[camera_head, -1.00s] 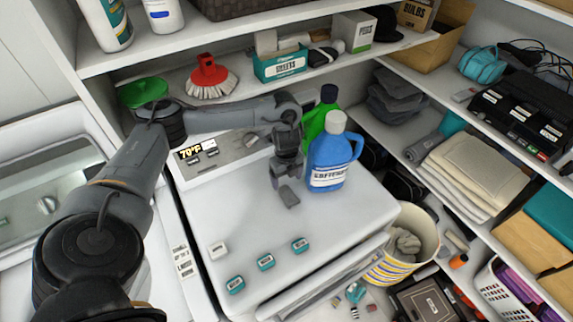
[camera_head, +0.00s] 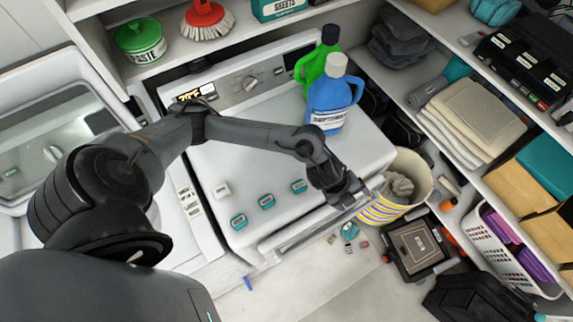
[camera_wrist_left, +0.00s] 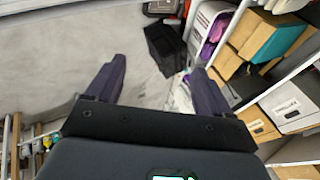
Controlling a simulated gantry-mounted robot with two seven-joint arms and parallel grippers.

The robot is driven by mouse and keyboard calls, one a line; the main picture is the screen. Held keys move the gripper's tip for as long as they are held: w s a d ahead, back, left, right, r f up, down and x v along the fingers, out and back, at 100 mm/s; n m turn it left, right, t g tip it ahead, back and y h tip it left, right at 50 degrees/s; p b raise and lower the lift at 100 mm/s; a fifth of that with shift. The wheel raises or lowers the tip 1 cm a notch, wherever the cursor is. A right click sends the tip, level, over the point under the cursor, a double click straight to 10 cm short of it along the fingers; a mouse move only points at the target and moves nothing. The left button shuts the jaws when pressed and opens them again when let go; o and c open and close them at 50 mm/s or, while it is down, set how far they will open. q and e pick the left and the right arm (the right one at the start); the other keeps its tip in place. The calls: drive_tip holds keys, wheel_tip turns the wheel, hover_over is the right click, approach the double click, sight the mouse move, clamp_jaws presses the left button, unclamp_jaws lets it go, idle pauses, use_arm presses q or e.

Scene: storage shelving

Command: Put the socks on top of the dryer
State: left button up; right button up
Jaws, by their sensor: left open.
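The dryer (camera_head: 238,167) is the white machine in the middle of the head view, with a dial panel at its back. A crumpled grey cloth, which may be the socks (camera_head: 400,186), lies inside a yellow-and-blue striped bin (camera_head: 381,210) right of the dryer. I cannot make out its shape as socks. My left gripper (camera_head: 358,194) is open beside the bin's left rim, at the dryer's front right corner. In the left wrist view it shows (camera_wrist_left: 157,70) with its fingers spread and nothing between them. My right gripper is not in view.
A blue softener bottle (camera_head: 331,95) and a green bottle (camera_head: 309,66) stand on the dryer's back right. Shelves with folded towels (camera_head: 474,117) stand at the right. A dark crate (camera_head: 418,246) is on the floor.

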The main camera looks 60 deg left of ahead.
use_arm(q)
drive_tip(key=s+d+r+n+t, duration=0.2)
drive_tip(key=s+d+r+n, duration=0.2)
drive_tip(key=d+n, duration=0.3)
drive_tip(key=s+a+f+n+g+y, duration=0.1)
drive_tip(key=s+a+n+g+y, duration=0.2)
drive_tip(key=s+a+n, duration=0.8)
drive_tip(key=s+a, duration=0.1)
drive_tip(key=s, duration=0.3)
drive_tip(key=shift+a+f+g+y, duration=0.2)
drive_tip(key=shift+g+y, duration=0.1)
drive_tip(key=shift+g, duration=0.1)
drive_tip(key=shift+d, duration=0.1)
